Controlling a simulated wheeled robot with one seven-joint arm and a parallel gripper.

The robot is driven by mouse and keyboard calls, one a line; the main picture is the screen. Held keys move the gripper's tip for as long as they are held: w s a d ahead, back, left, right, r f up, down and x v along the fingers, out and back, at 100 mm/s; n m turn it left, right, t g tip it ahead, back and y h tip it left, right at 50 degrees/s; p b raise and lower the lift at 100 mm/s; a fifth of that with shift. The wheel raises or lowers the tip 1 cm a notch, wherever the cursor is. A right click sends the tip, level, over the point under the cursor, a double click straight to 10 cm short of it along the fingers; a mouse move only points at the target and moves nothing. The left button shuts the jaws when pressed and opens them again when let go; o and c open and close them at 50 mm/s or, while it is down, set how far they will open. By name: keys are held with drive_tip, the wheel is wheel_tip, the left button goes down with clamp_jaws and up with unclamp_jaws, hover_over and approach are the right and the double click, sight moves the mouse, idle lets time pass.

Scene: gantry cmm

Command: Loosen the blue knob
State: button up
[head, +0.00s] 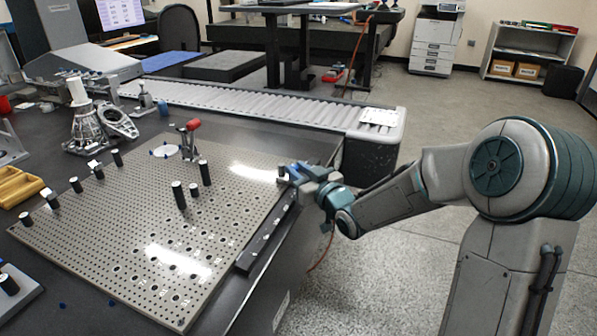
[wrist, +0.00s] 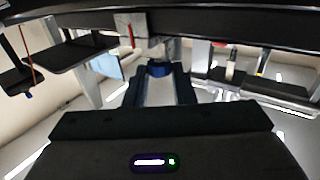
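The blue knob (wrist: 159,69) shows in the wrist view between the tips of my gripper's two dark fingers, with a finger close against each side. My gripper (head: 288,174) is at the right edge of the perforated metal plate in the head view, reaching in from the right. In the head view the fingers and wrist largely hide the knob. The fingers appear shut on the knob; no clear gap shows on either side of it.
The perforated plate (head: 120,225) bears several black posts and a red-topped clamp (head: 190,138). A dark rail (head: 262,240) runs along its right edge. A roller conveyor (head: 250,103) lies behind. The floor right of the table is open around my arm.

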clamp_jaws()
drive_tip(key=shift+d+r+y+p, duration=0.1)
drive_tip(key=shift+r+y+p, duration=0.05)
drive_tip(key=shift+y+p, duration=0.2)
drive_tip(key=n+g+y+p, duration=0.2)
drive_tip(key=p, duration=0.1)
drive_tip(key=shift+w+d+r, duration=0.1)
drive_tip(key=shift+w+d, duration=0.1)
drive_tip(key=shift+w, duration=0.05)
drive_tip(key=n+g+y+p, duration=0.2)
drive_tip(key=g+p, duration=0.1)
drive_tip(key=p, duration=0.1)
drive_tip(key=shift+w+d, duration=0.1)
drive_tip(key=shift+w, duration=0.05)
drive_tip(key=shift+w+f+n+g+y+p, duration=0.15)
drive_tip(key=shift+n+g+y+p, duration=0.3)
drive_tip(key=shift+n+g+p, duration=0.45)
drive_tip(key=shift+f+g, duration=0.1)
drive_tip(key=shift+g, duration=0.2)
drive_tip(key=o, duration=0.7)
unclamp_jaws()
